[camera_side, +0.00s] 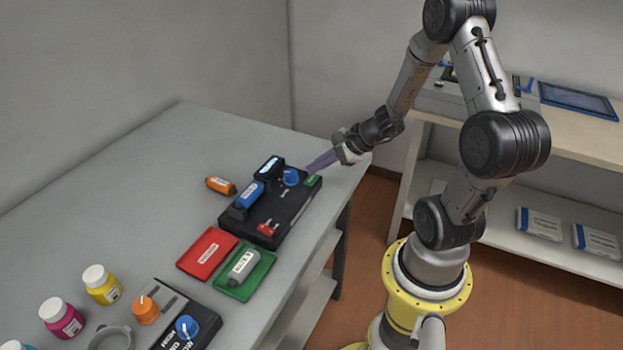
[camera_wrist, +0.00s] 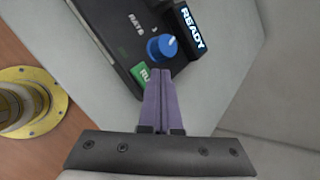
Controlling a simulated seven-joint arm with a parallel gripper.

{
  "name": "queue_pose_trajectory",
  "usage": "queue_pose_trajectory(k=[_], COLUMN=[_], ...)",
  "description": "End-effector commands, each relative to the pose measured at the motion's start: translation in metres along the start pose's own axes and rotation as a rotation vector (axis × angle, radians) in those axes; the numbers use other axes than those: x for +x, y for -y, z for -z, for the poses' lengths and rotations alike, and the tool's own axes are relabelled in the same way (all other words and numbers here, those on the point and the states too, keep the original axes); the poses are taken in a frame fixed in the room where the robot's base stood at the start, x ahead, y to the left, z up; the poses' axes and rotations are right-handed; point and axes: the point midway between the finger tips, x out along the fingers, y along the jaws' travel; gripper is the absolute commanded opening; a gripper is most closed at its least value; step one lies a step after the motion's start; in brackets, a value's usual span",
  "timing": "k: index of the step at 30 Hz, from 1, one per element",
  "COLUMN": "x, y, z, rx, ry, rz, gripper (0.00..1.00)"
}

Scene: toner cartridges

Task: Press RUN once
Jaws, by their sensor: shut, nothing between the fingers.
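The black machine (camera_side: 270,219) stands on the grey table, with a blue cartridge (camera_side: 249,195) seated on its left side. The green RUN button (camera_side: 313,181) is at its far right corner, beside the blue RATE knob (camera_side: 291,177). In the wrist view the RUN button (camera_wrist: 138,73) shows only its "RU" letters, partly hidden by my fingers. The display (camera_wrist: 190,28) reads READY. My gripper (camera_side: 309,170) is shut and empty, its purple fingertips close to the RUN button. The fingertips also show in the wrist view (camera_wrist: 160,72); I cannot tell whether they touch the button.
A red button (camera_side: 266,228) is at the machine's near end. An orange cartridge (camera_side: 221,186) lies left of it. A red tray (camera_side: 207,254) and a green tray (camera_side: 262,280) with a grey cartridge (camera_side: 243,266) lie in front. Bottles and a second device (camera_side: 172,313) stand nearer.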

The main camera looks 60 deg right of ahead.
Motion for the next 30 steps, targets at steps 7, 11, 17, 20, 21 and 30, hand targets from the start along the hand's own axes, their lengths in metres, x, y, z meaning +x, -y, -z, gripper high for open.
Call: queue_pose_trajectory(k=[7,11,17,20,21,30], x=[0.0037,0.0059,0.0059,0.0060,0.0060,0.0079], y=[-0.0027,-0.0043,-0.0042,-0.0043,-0.0044,-0.0056], z=[0.0028,0.0045,0.0045,0.0045,0.0046,0.0060], rx=[0.002,0.000,0.000,0.000,0.000,0.000], ry=[0.000,0.000,0.000,0.000,0.000,0.000], rz=[0.000,0.000,0.000,0.000,0.000,0.000], gripper=[0.00,0.00,0.00,0.00,0.00,0.00])
